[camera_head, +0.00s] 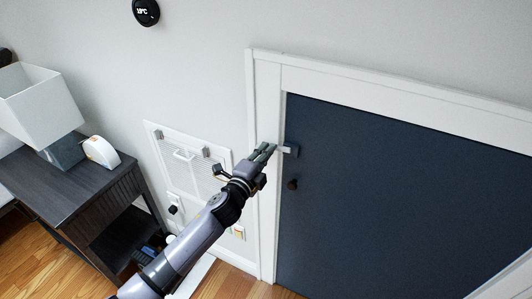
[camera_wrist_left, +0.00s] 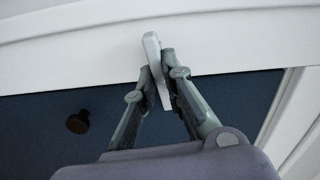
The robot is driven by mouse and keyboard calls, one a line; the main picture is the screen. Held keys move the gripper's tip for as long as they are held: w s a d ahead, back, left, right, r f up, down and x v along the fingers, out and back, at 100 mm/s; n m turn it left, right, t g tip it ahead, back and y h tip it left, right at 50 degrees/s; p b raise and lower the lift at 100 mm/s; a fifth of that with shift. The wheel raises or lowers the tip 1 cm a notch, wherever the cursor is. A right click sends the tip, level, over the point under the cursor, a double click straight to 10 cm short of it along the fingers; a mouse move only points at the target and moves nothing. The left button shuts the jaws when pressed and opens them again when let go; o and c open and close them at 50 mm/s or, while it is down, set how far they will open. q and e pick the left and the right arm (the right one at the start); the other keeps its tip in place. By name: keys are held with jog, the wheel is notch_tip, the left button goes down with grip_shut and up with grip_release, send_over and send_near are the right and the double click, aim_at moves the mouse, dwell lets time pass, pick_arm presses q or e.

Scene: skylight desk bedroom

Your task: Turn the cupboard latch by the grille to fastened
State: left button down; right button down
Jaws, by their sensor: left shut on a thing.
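The cupboard latch (camera_head: 289,150) is a small pale grey bar at the upper left edge of the dark blue cupboard door (camera_head: 400,190). It lies roughly level, its left end reaching toward the white frame. My left gripper (camera_head: 271,148) comes in from the lower left with its fingertips at the latch's left end. In the left wrist view the latch (camera_wrist_left: 153,50) stands between the two fingers of my left gripper (camera_wrist_left: 158,75), which are shut on it. The fingers partly hide the latch in the head view. My right gripper is not in view.
A dark round knob (camera_head: 292,184) sits on the door below the latch. The white grille (camera_head: 180,150) is on the wall left of the white door frame (camera_head: 267,90). A dark side table (camera_head: 60,180) with a lamp (camera_head: 40,100) stands at the left.

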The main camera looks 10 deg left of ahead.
pick_arm(q)
jog(key=shift+f+m, duration=0.1)
jog(key=shift+m, duration=0.5)
jog(key=c, duration=1.7)
grip_release()
jog(key=v, duration=1.2)
jog(key=shift+f, duration=0.1)
